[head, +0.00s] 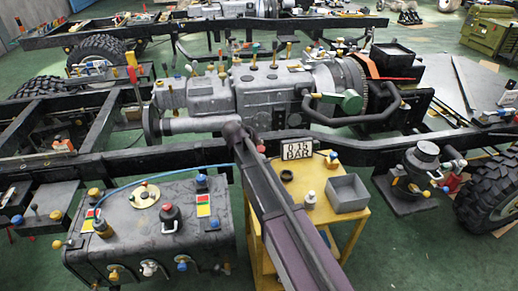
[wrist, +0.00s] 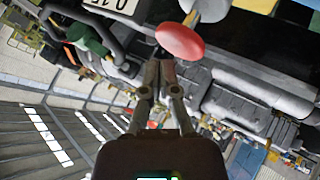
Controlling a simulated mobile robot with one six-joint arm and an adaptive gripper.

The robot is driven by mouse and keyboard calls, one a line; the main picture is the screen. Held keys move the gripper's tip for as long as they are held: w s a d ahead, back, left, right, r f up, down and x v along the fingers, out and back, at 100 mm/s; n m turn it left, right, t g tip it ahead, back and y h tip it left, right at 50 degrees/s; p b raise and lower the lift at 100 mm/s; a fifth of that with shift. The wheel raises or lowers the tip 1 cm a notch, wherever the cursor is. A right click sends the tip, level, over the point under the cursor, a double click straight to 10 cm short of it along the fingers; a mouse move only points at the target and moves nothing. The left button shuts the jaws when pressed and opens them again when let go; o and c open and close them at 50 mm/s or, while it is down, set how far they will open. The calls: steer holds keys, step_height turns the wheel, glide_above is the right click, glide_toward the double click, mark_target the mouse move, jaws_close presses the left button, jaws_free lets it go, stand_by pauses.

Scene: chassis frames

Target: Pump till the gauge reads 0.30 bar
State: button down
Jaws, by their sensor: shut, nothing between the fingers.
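The gauge (head: 298,149) is a small pale display beyond the yellow stand in the head view and reads 0.15 BAR. Its edge also shows at the top left of the wrist view (wrist: 95,4), partly cut off. A round red knob (wrist: 181,42) on a pale stem is just beyond my fingertips in the wrist view. It may be the pump handle. My gripper (wrist: 158,66) is shut and empty, its tips pointing toward the knob's lower left edge. I cannot tell whether they touch. In the head view I cannot make out my gripper.
A yellow stand (head: 352,232) carries an open grey bin (head: 347,188). A dark grey tank (head: 150,238) with coloured knobs stands to its left, with a blue hose (head: 150,175) above it. Black chassis rails (head: 400,145) and an engine lie behind.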

mark_target(259, 149)
steer(key=shift+f+b, duration=1.5)
steer(key=shift+f, duration=0.05)
stand_by(1.9)
steer(key=shift+r, duration=0.2)
steer(key=shift+r+p, duration=1.45)
steer(key=shift+p, duration=0.15)
steer(key=shift+r+p, duration=2.5)
steer(key=shift+p, duration=0.05)
steer(key=s+d+g+y+p, duration=0.1)
steer(key=s+d+g+y, duration=0.1)
steer(key=s+d, duration=0.4)
steer(key=s+d+m+g+y+p, duration=0.1)
steer(key=s+d, duration=0.4)
steer(key=s, duration=0.7)
steer(key=s+d+g+y+p, duration=0.2)
steer(key=s+d, duration=0.4)
steer(key=s, duration=0.3)
steer(key=shift+d+f+m+g+y+p, duration=0.35)
steer(key=shift+g+p, duration=0.15)
steer(key=shift+g, duration=0.7)
